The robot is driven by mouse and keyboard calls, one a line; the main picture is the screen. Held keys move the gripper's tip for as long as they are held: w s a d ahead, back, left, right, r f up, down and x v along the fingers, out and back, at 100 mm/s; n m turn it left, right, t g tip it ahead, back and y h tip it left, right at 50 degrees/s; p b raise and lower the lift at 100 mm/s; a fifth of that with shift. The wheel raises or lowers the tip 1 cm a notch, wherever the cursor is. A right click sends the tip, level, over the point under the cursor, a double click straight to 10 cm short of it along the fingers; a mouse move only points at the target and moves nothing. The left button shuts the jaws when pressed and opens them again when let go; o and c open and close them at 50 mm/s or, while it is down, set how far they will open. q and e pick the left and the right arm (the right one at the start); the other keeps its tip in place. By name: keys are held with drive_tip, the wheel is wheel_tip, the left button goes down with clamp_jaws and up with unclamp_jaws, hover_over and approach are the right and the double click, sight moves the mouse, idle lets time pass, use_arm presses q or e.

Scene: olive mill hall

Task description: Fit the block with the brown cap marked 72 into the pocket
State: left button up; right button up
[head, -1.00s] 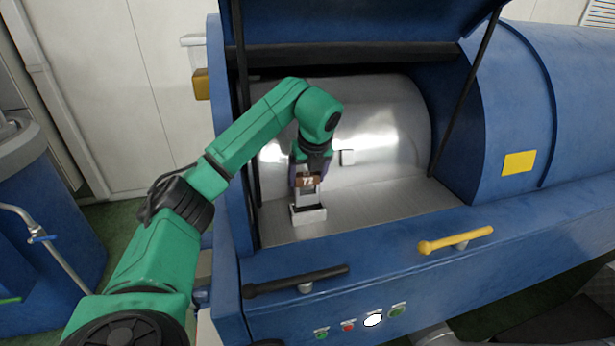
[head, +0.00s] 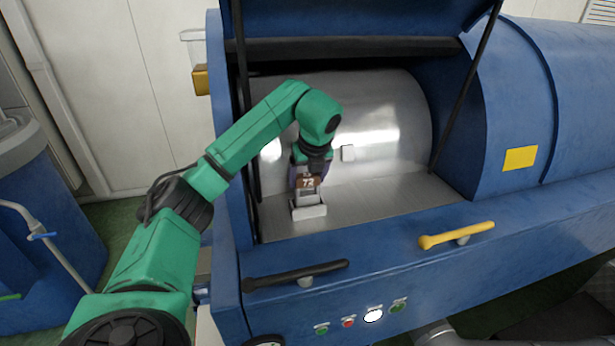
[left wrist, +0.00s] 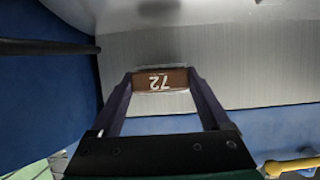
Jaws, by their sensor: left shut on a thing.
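The block with the brown cap marked 72 (head: 308,182) is upright between the fingers of my left gripper (head: 309,176), which is shut on it. Its pale grey body shows below the cap, right at the pale grey pocket (head: 309,212) on the metal floor of the blue machine. The pocket's front wall hides the block's lower end, so I cannot tell how deep it sits. My right gripper is not in view.
The blue machine's front edge (head: 390,248) has a black handle (head: 295,278) and a yellow handle (head: 456,238). A curved metal drum (head: 385,120) rises behind the pocket. A black strut (head: 243,110) stands left of my arm. The metal floor right of the pocket is clear.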

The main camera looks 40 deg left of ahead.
use_arm(q)
drive_tip(key=shift+f+b, duration=0.8)
drive_tip(key=shift+f, duration=0.45)
drive_tip(key=o, duration=1.4)
drive_tip(key=shift+o, duration=0.3)
drive_tip(key=v, duration=0.5)
drive_tip(key=shift+w+b, duration=0.1)
drive_tip(key=shift+b, duration=0.25)
drive_tip(key=p+v, duration=0.3)
drive_tip(key=v, duration=0.6)
drive_tip(key=shift+r+p, duration=0.3)
drive_tip(key=shift+p, duration=0.05)
drive_tip(key=shift+d, duration=0.15)
